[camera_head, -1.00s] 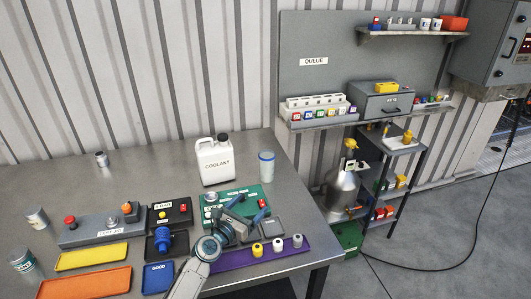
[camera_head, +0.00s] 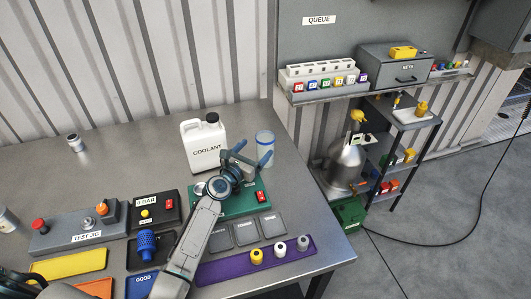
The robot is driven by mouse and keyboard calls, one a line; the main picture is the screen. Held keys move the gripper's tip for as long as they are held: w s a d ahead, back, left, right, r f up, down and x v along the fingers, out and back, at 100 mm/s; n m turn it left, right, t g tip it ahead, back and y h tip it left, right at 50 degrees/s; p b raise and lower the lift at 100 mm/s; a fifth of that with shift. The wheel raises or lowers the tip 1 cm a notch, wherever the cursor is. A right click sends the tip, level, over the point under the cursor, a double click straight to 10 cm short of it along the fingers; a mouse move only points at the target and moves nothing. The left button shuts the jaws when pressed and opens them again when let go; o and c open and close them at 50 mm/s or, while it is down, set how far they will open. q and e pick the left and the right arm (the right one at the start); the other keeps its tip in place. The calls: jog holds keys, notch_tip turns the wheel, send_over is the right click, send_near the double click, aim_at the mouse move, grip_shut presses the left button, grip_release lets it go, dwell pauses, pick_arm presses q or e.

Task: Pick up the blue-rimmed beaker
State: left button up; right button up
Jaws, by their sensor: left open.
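The blue-rimmed beaker (camera_head: 265,140) is a clear, upright cup with a blue band near its top. It stands on the metal workbench (camera_head: 110,180), right of the white coolant jug (camera_head: 204,150). My left gripper (camera_head: 254,154) is open and empty, its blue-tipped fingers pointing toward the beaker. One finger is left of the beaker and the other overlaps its lower part in the picture. I cannot tell whether they touch it. My right gripper is not in view.
The coolant jug stands close to the left finger. A green board (camera_head: 234,207) with a red switch lies under my gripper. A purple tray (camera_head: 225,270) with small capped bottles is at the front. A small jar (camera_head: 75,143) stands far left. The bench ends just right of the beaker.

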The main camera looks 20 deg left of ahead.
aim_at(261, 145)
pick_arm(q)
jog(key=b+x, duration=0.2)
jog(key=x, duration=0.3)
jog(key=shift+w+d+f, duration=0.15)
jog(key=shift+w+d, duration=0.05)
jog(key=shift+s, duration=0.1)
jog(key=shift+c, duration=1.1)
jog(key=c, duration=1.1)
